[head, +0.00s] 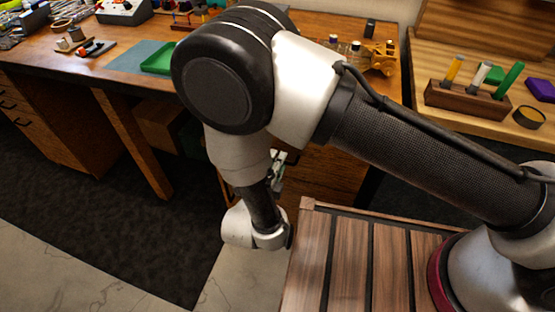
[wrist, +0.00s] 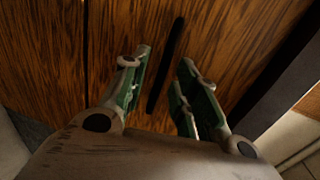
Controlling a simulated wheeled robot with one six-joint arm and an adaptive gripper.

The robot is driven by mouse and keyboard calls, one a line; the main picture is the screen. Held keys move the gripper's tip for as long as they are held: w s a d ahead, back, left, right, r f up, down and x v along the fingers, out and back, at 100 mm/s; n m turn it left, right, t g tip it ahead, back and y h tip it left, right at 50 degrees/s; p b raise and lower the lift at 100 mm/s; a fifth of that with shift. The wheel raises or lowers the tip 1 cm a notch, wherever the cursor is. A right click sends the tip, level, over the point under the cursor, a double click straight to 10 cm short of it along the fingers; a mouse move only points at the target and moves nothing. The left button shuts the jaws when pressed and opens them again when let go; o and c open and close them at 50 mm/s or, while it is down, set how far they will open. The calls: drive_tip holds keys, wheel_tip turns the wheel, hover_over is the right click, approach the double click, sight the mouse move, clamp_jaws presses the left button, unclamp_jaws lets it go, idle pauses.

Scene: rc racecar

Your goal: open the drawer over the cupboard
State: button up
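A brown wooden furniture front (wrist: 230,30) fills most of the wrist view, with a dark vertical seam at left. A long black bar handle (wrist: 165,65) stands out on it, tilted slightly. My gripper (wrist: 168,58) is open, its two green-padded fingers on either side of the handle, with gaps visible. Whether either finger touches it I cannot tell. In the head view my gripper (head: 278,170) is mostly hidden behind my arm, in front of the wooden cabinet (head: 335,175) under the workbench. The border between drawer and cupboard cannot be made out.
The workbench top (head: 310,25) carries a green tray (head: 159,58), small bottles and tools. Another drawer unit (head: 35,120) stands at far left. A side bench (head: 425,65) holds a wooden marker block (head: 467,102). Dark carpet (head: 150,230) lies open at left.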

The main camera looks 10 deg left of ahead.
drive_tip(key=shift+w+f, duration=0.15)
drive_tip(key=shift+w, duration=0.45)
clamp_jaws()
drive_tip(key=shift+s, duration=0.15)
